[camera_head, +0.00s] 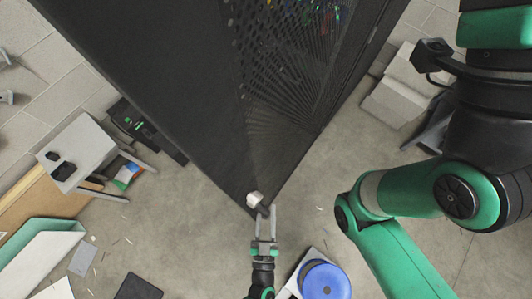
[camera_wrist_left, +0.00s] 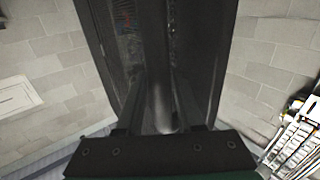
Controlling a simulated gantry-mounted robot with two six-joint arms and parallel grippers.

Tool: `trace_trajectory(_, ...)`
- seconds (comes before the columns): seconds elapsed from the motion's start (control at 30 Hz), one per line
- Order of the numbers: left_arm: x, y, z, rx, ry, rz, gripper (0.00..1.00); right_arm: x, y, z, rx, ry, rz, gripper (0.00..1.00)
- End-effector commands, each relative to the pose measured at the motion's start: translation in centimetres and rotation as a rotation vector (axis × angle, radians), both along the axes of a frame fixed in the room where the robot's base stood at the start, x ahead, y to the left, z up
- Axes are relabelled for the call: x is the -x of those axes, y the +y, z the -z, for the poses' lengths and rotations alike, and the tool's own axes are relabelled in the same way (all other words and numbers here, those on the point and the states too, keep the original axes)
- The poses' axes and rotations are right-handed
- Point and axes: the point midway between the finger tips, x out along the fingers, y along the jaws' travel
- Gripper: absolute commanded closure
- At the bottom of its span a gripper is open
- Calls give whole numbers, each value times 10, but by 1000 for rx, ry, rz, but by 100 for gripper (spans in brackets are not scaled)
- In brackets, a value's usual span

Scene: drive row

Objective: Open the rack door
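The rack (camera_head: 150,70) is a tall black cabinet, seen from above in the head view. Its perforated mesh door (camera_head: 290,70) shows coloured lights behind it. I cannot tell whether the door is ajar. A light-and-dark handle (camera_head: 254,199) sits at the near lower corner. My left gripper (camera_head: 264,210) reaches up from the bottom, fingers apart, with its tips at the handle. In the left wrist view the two fingers (camera_wrist_left: 160,85) flank a dark upright bar; contact is unclear. My right gripper is not visible.
A green-and-black arm of mine fills the right side. A grey stool-like piece (camera_head: 80,150) and a black box (camera_head: 145,128) are at the left. A blue spool (camera_head: 325,282) lies at the bottom. Pale blocks (camera_head: 398,95) are right of the rack. Floor shows clear between them.

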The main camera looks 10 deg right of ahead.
Motion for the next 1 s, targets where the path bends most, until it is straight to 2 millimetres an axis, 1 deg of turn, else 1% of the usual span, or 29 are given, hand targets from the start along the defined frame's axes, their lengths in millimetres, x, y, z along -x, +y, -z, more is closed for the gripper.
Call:
trace_trajectory(0.03, 0, 0, 0, 0, 1, 0, 53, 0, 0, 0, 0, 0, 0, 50)
trace_trajectory(0.1, 0, 1, 1, -1, 4, 0, 40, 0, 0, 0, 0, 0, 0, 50)
trace_trajectory(0.13, 0, 1, 1, -2, 4, 0, 39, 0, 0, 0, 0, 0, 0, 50)
trace_trajectory(0.73, 3, 2, 4, -6, 10, 3, 39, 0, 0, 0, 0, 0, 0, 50)
trace_trajectory(0.87, 17, 3, 3, -5, 10, 8, 39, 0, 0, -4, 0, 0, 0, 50)
trace_trajectory(1.0, 43, 9, 2, -5, 9, 12, 39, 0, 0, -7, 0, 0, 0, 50)
